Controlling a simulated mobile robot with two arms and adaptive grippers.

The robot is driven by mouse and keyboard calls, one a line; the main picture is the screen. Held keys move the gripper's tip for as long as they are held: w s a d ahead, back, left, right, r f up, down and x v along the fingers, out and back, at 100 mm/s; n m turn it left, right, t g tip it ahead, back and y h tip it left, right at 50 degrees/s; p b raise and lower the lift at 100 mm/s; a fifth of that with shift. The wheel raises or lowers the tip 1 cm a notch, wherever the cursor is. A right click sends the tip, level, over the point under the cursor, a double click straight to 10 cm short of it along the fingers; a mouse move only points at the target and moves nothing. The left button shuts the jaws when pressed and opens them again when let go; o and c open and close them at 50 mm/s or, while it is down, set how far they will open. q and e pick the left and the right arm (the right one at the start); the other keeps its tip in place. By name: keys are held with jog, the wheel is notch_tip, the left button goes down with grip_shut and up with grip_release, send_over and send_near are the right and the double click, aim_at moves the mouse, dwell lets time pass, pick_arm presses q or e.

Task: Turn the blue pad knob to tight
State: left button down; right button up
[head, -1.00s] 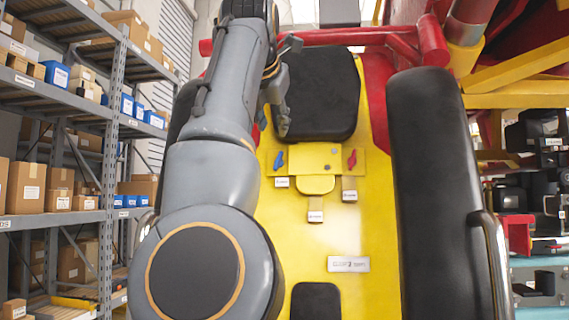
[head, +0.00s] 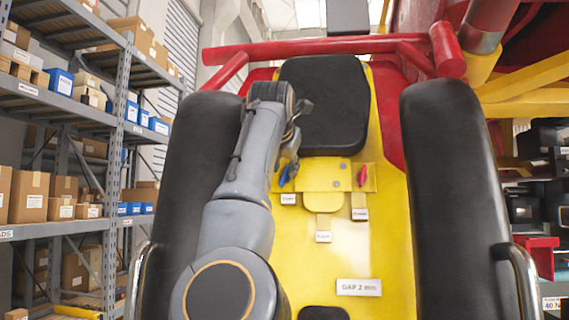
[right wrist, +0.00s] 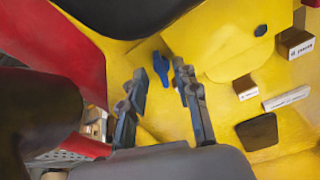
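The blue pad knob (head: 284,176) is a small lever on the yellow plate (head: 322,173) below the black headrest pad. It also shows in the right wrist view (right wrist: 157,67), lying between and just beyond the fingertips. My right gripper (head: 291,158) is close above the knob in the head view. In the right wrist view my right gripper (right wrist: 160,76) is open, one finger on each side of the knob, with gaps visible. I cannot tell whether either finger touches it. A small tag (head: 288,198) sits below the knob; its text is unreadable. My left gripper is not in view.
A red knob (head: 363,176) sits right of the blue one. Large black side pads (head: 458,190) flank the yellow seat back. A sign (head: 358,287) reads "GAP 2 mm". A red bar (head: 330,47) crosses above the headrest (head: 330,108). Shelves with boxes stand at left.

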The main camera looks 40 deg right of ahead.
jog(key=shift+w+d+f, duration=0.1)
jog(key=shift+w+d, duration=0.1)
jog(key=shift+d, duration=0.05)
jog(key=shift+w+d, duration=0.1)
jog(key=shift+d, duration=0.05)
jog(key=shift+f, duration=0.1)
grip_shut()
